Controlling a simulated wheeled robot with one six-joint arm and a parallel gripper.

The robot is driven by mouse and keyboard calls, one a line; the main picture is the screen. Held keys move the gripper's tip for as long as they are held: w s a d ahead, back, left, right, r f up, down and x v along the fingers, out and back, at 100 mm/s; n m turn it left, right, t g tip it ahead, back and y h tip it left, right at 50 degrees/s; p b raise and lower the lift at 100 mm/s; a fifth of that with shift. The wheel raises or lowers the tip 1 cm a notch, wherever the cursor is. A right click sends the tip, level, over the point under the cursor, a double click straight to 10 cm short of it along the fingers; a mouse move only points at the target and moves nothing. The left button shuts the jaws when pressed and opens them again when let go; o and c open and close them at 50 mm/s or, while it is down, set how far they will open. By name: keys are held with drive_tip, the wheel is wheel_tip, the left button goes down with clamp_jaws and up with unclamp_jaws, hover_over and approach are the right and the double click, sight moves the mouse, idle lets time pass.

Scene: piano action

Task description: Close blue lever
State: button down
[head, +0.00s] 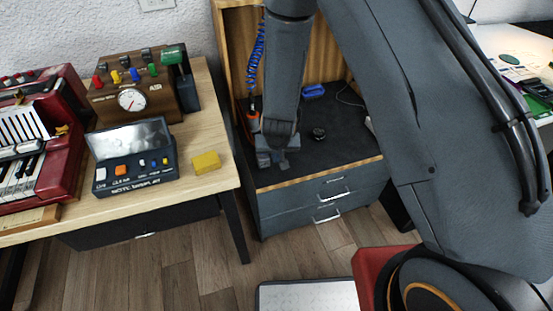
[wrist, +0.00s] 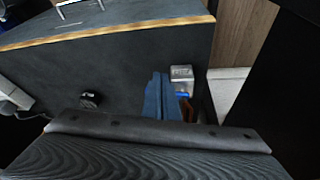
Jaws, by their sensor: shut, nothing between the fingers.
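The blue lever (head: 134,74) is one of several coloured levers on the front of a wooden box with a round gauge, on the light wooden table at the left of the head view. It stands between the yellow and green levers; its exact tilt is too small to tell. My gripper (head: 270,160) is well to the right of it, low over the dark cabinet top. In the wrist view my gripper (wrist: 158,96) shows its blue-grey fingers together and empty. The lever is not in the wrist view.
A red accordion (head: 55,140), a dark button box with open clear lid (head: 132,137) and a yellow block (head: 206,161) share the table. An orange tool (head: 253,120) and a small black knob (head: 319,133) are near my gripper on the cabinet (head: 320,166).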

drive_tip(key=shift+w, duration=0.75)
drive_tip(key=shift+w+p, duration=0.1)
drive_tip(key=shift+p, duration=0.2)
drive_tip(key=shift+w+d+r+p, duration=0.1)
drive_tip(key=shift+w+d+p, duration=0.2)
drive_tip(key=shift+p, duration=0.4)
drive_tip(key=shift+w+p, duration=0.3)
drive_tip(key=shift+w, duration=0.1)
drive_tip(key=shift+s, duration=0.15)
